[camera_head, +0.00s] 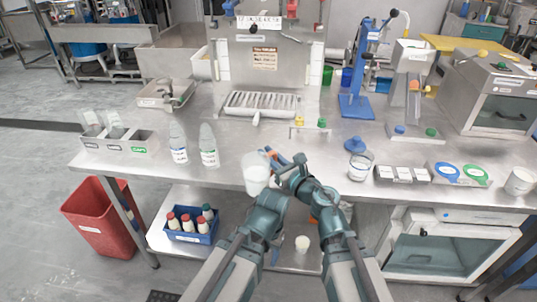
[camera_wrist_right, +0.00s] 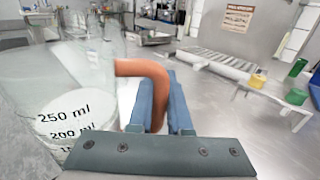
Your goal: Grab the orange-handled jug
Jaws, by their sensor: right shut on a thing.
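The clear measuring jug (camera_head: 256,178) is at the front edge of the metal table, with its orange handle (camera_head: 273,155) on the right side. In the right wrist view the jug (camera_wrist_right: 75,80) fills the left, with 250 ml and 200 ml marks and a white patch. My right gripper (camera_head: 284,161) is shut on the orange handle (camera_wrist_right: 146,71), its blue fingers (camera_wrist_right: 160,105) on both sides of it. I cannot tell whether the jug's base touches anything. My left arm shows at the bottom, but I cannot make out its gripper.
Two clear bottles (camera_head: 208,147) stand left of the jug. A glass jar (camera_head: 360,167) and small grey trays (camera_head: 402,174) stand to the right. A blue crate (camera_head: 191,233) sits on the shelf below. Bare table lies behind the jug.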

